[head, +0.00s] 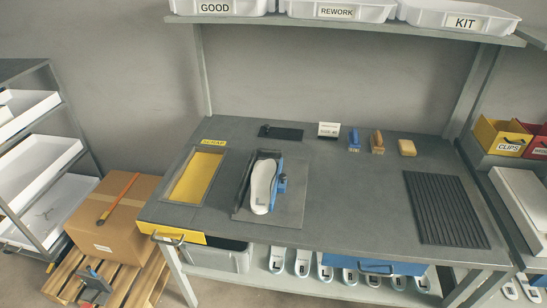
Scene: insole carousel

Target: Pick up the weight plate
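A dark flat plate (286,134) with a small raised knob at its left end lies at the back of the grey workbench (340,190). It may be the weight plate, but I cannot tell for certain. A white insole (263,185) marked L lies in a dark fixture with a blue clamp (281,184) at the bench's middle left. Neither of my grippers shows in the head view.
A yellow-floored scrap recess (196,178) is at the bench's left. Brushes (354,140), a yellow block (407,148) and a small sign (329,130) stand at the back. A black ribbed mat (446,209) lies at right. The middle right is clear.

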